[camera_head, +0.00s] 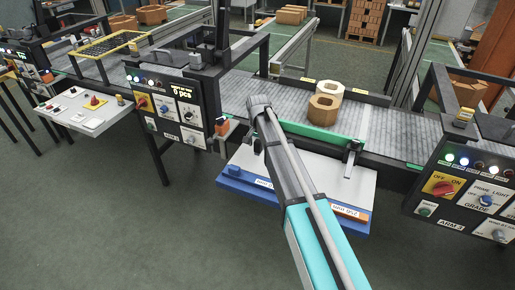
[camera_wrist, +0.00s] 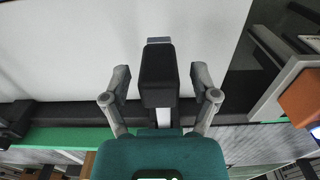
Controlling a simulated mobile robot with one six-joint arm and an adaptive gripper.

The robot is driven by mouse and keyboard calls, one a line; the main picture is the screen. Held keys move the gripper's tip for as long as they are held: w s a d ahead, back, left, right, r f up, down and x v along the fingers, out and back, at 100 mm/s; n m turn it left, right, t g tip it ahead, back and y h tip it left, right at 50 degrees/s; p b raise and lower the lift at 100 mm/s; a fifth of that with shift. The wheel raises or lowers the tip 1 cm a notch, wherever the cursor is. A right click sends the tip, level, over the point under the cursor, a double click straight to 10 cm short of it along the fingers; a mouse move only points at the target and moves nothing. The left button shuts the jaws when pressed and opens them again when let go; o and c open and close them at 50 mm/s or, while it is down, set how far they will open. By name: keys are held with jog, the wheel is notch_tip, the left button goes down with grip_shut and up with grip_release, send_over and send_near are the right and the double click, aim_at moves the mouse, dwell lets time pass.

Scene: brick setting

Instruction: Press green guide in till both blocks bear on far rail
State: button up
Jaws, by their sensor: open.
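The green guide (camera_head: 320,138) runs along the near side of the conveyor, partly behind my arm; its green strip also shows in the wrist view (camera_wrist: 60,139). A brown block (camera_head: 323,110) with a hole in its top stands on the belt beyond the guide, with a visible gap. A cream block (camera_head: 331,89) stands just behind it, toward the far rail (camera_head: 362,96); whether it touches the rail is unclear. My gripper (camera_wrist: 161,82) is open, its fingers on either side of a dark block (camera_wrist: 157,75), possibly the guide's handle. Contact is unclear. My arm hides this area in the head view.
A white panel (camera_head: 300,185) lies in front of the conveyor, with a blue block and an orange label at its front edge. Control boxes stand left (camera_head: 165,110) and right (camera_head: 470,190).

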jog(key=shift+c, duration=0.3)
grip_shut()
dwell(0.3)
